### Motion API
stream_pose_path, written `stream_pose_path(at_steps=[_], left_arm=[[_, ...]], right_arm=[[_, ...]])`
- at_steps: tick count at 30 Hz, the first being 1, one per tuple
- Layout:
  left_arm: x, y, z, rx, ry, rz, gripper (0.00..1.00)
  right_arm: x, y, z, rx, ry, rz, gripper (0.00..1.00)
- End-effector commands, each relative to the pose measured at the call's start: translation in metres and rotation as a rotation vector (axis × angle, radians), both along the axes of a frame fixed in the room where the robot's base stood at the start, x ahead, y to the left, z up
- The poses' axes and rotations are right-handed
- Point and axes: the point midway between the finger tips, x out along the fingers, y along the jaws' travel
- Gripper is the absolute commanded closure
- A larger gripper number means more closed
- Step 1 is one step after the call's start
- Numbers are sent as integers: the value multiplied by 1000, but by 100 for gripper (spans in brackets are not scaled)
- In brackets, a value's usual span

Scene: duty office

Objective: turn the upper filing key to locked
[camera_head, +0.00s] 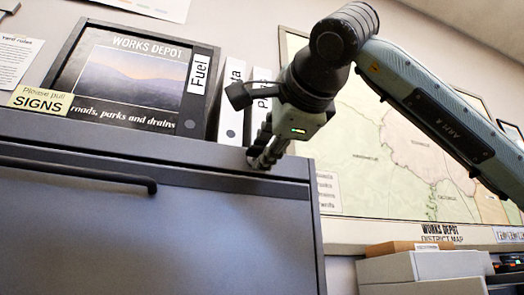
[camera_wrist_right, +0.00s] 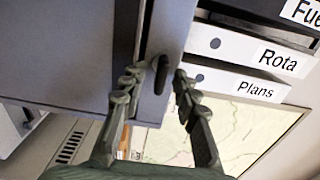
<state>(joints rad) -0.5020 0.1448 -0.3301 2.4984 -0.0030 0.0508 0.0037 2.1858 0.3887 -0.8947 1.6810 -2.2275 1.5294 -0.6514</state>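The filing key (camera_wrist_right: 161,74) is a dark, elongated piece on the grey filing cabinet's front edge strip, below the binders. It shows in the right wrist view with its long side nearly upright in that picture. My right gripper (camera_wrist_right: 157,76) is open, one finger on each side of the key, with gaps visible to both fingers. In the head view my right gripper (camera_head: 262,160) is at the top right corner of the cabinet (camera_head: 150,230) and hides the key. I cannot read any lock marking. My left gripper is not in view.
Binders marked Fuel (camera_head: 199,90), Rota (camera_wrist_right: 240,52) and Plans (camera_wrist_right: 235,83) stand on the cabinet, close to my right gripper. A framed picture (camera_head: 130,75) stands left of them. A drawer handle (camera_head: 80,172) sticks out. A wall map (camera_head: 400,150) hangs at right above a printer (camera_head: 425,268).

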Motion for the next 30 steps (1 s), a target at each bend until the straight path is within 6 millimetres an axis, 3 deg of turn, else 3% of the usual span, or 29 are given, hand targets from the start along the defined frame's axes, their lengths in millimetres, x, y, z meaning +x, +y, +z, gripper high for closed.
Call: stream_pose_path(at_steps=[9,15,30], left_arm=[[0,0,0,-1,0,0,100],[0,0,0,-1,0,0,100],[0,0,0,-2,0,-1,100]], right_arm=[[-65,-21,2,1,-6,0,70],[-93,-31,1,0,-4,0,70],[-101,-33,0,0,-1,0,70]])
